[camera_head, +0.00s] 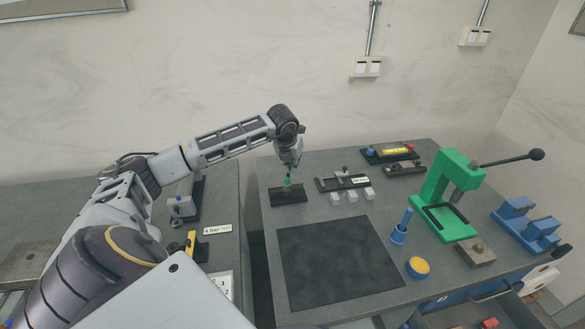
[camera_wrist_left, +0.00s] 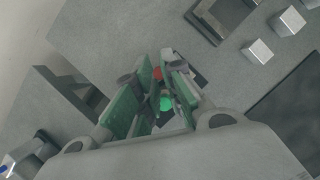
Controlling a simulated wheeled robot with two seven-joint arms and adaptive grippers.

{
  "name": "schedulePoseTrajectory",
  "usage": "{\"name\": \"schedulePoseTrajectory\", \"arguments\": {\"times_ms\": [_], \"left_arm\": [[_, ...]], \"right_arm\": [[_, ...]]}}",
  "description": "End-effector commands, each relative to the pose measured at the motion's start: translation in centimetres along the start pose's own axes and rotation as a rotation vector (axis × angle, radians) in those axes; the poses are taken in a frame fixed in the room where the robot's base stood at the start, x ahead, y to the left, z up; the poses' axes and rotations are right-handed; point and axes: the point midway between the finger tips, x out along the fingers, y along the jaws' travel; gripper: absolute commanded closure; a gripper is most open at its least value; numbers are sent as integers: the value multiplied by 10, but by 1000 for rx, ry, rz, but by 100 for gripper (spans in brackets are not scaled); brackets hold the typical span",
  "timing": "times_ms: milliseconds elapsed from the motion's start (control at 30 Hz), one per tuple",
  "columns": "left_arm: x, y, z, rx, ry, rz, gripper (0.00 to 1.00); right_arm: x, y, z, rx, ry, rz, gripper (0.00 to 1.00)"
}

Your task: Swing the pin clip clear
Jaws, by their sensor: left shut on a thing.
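My left gripper (camera_head: 288,181) reaches down over a dark block (camera_head: 277,198) at the back left of the right-hand bench. It is shut on a small green part, seen between the fingers in the left wrist view (camera_wrist_left: 166,103). This fits the pin clip, but its shape is mostly hidden by the fingers. A small red part (camera_wrist_left: 157,73) shows just beyond it, between the fingers. I cannot tell whether the clip is swung aside. My right gripper does not show.
A dark slotted fixture (camera_head: 326,185) and several pale cubes (camera_head: 352,196) stand right of the gripper. A black mat (camera_head: 335,262) lies in front. A green press (camera_head: 440,195) with a long lever and a blue holder (camera_head: 519,208) stand farther right. A gap separates the two benches.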

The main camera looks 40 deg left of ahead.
Motion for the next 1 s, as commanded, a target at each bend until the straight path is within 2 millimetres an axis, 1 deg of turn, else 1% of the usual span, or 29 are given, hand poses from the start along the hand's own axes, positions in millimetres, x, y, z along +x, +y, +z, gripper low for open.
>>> {"name": "schedulePoseTrajectory", "arguments": {"times_ms": [33, 233, 500, 900, 933, 1000], "left_arm": [[1, -1, 1, -25, -3, 8, 100], [2, -1, 3, -112, -3, 44, 100], [1, 0, 4, -167, -2, 67, 100], [1, 0, 5, -172, -3, 69, 100], [1, 0, 5, -172, -3, 69, 86], [1, 0, 5, -171, -3, 70, 77]], "right_arm": [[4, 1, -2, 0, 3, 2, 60], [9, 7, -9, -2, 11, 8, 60], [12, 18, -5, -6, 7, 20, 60], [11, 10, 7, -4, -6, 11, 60], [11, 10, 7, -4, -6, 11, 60], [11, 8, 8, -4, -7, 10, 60]]}}
